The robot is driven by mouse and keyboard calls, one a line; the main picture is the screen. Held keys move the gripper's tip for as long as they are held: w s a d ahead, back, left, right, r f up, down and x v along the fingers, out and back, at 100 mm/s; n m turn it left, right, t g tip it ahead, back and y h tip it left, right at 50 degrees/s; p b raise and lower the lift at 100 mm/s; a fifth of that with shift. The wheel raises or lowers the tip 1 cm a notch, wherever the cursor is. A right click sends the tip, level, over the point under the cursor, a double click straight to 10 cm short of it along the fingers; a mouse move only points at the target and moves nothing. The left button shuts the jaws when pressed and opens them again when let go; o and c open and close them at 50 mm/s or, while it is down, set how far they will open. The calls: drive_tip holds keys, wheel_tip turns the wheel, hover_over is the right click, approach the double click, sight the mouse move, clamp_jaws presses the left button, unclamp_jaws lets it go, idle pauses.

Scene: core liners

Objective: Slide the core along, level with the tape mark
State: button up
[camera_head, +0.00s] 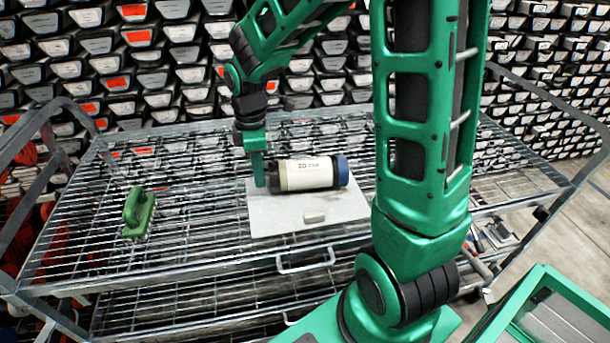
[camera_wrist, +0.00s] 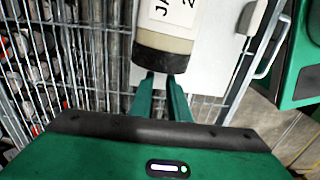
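The core (camera_head: 312,173), a cylinder with a white label, a dark and cream left end and a blue right end, lies on its side on a pale board (camera_head: 275,220). My gripper (camera_head: 259,184) points down at the core's left end. In the wrist view, the fingertips (camera_wrist: 161,76) are at the core's dark-rimmed end (camera_wrist: 165,50), touching or very close. The fingers are close together with a narrow gap and nothing seen between them; the core is not between them. I cannot make out a tape mark in either view.
A small whitish block (camera_head: 314,216) lies on the board in front of the core. The board rests on a wire-mesh cart shelf (camera_head: 190,215) with raised end rails. A green handled tool (camera_head: 139,212) stands at the left. Racks of stacked trays (camera_head: 130,60) fill the back.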

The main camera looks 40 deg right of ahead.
drive_tip(key=shift+d, duration=0.15)
drive_tip(key=shift+s+d, duration=2.3)
drive_tip(key=shift+d, duration=3.3)
drive_tip(key=shift+s+d, duration=2.35)
drive_tip(key=shift+d, duration=3.2)
drive_tip(key=shift+s+d, duration=2.3)
drive_tip(key=shift+d, duration=3.3)
drive_tip(key=shift+w+a, duration=0.2)
drive_tip(key=shift+a, duration=0.3)
drive_tip(key=shift+w+a, duration=0.2)
drive_tip(key=shift+a, duration=0.3)
